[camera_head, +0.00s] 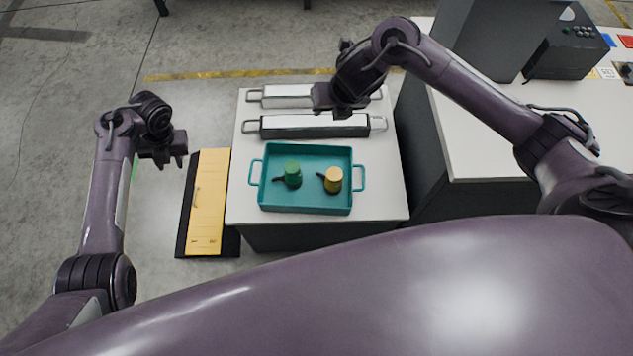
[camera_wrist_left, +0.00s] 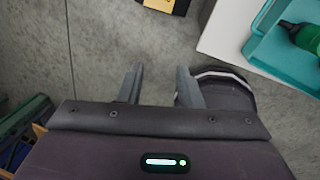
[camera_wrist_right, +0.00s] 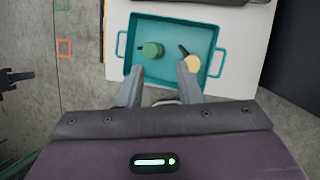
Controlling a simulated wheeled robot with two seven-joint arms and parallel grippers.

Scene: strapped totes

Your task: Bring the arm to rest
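My left gripper (camera_head: 163,161) hangs over the floor at the left, clear of the white table (camera_head: 240,180). In the left wrist view its two fingers (camera_wrist_left: 158,88) are apart with only floor between them. My right gripper (camera_head: 343,112) is above the back part of the table, over the silver bars. In the right wrist view its fingers (camera_wrist_right: 160,84) are apart and empty, and the teal tray (camera_wrist_right: 128,68) shows beyond them. The tray (camera_head: 305,208) holds a green cup (camera_head: 293,173) and a yellow cup (camera_head: 333,178), each with a dark handle.
Two silver bars with end handles (camera_head: 290,128) lie behind the tray. A yellow-topped low object (camera_head: 208,205) is on the floor left of the table. A white counter (camera_head: 500,150) with a grey box device (camera_head: 570,48) stands at the right. The floor at left is open.

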